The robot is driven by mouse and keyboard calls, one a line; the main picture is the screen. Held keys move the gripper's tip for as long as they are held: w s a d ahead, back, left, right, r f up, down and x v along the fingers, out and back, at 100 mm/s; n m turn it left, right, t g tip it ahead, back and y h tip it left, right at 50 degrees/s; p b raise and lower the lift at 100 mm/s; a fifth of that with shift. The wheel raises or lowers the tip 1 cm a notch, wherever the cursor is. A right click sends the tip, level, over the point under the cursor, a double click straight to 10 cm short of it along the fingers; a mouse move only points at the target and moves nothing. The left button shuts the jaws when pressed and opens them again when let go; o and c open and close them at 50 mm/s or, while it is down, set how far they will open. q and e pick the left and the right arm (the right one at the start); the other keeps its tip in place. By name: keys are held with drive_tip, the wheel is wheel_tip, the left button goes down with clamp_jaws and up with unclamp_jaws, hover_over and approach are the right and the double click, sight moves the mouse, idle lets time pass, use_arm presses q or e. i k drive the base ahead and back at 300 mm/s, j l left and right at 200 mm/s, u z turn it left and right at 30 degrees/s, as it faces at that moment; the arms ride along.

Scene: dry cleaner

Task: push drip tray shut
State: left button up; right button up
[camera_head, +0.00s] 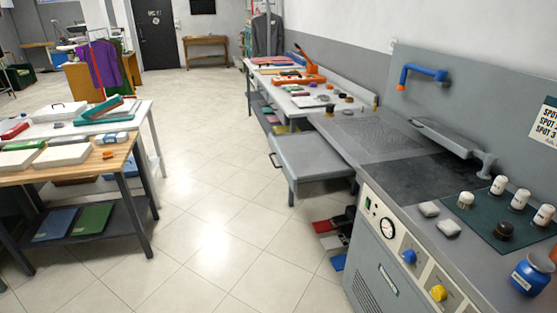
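The drip tray (312,158) is a flat grey drawer-like tray at the middle of the head view. It sticks out to the left from under the top of the spotting counter (380,137), so it stands open. Its bar handle (275,161) is on the left front edge, facing the aisle. The tray's right part is hidden under the counter. Neither of my grippers shows in this view.
Tiled floor (210,190) is free to the left of the tray. A wooden-topped table (110,158) with boxes stands at left. Pedals (335,225) lie under the counter.

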sight(304, 155)
drive_tip(key=i+z, duration=0.2)
drive_tip(key=z, duration=0.2)
drive_tip(key=i+j+z, duration=0.15)
drive_tip(key=z, duration=0.2)
